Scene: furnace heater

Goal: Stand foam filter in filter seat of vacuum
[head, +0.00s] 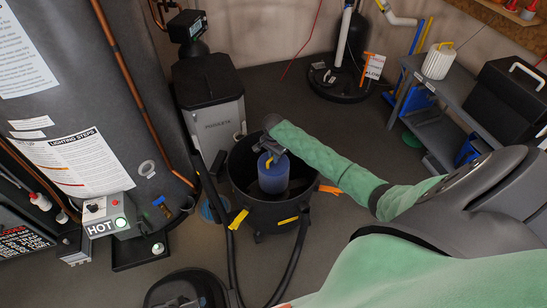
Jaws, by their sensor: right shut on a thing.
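The foam filter (272,177) is a blue-purple cylinder with a yellow tab on top. It is upright inside the open black drum of the vacuum (246,205). My right gripper (269,157) comes in from the right above the drum and is shut on the top of the filter. The filter seat is hidden within the drum, below the filter. I cannot tell whether the filter's lower end touches it. My left gripper is not in view.
A dark rounded object (185,291) and black hoses lie in front of the drum. A grey tank (80,100) stands left, and a grey unit (212,110) behind. A cart (452,95) at right holds a white pleated filter (438,61) and a black toolbox (505,100).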

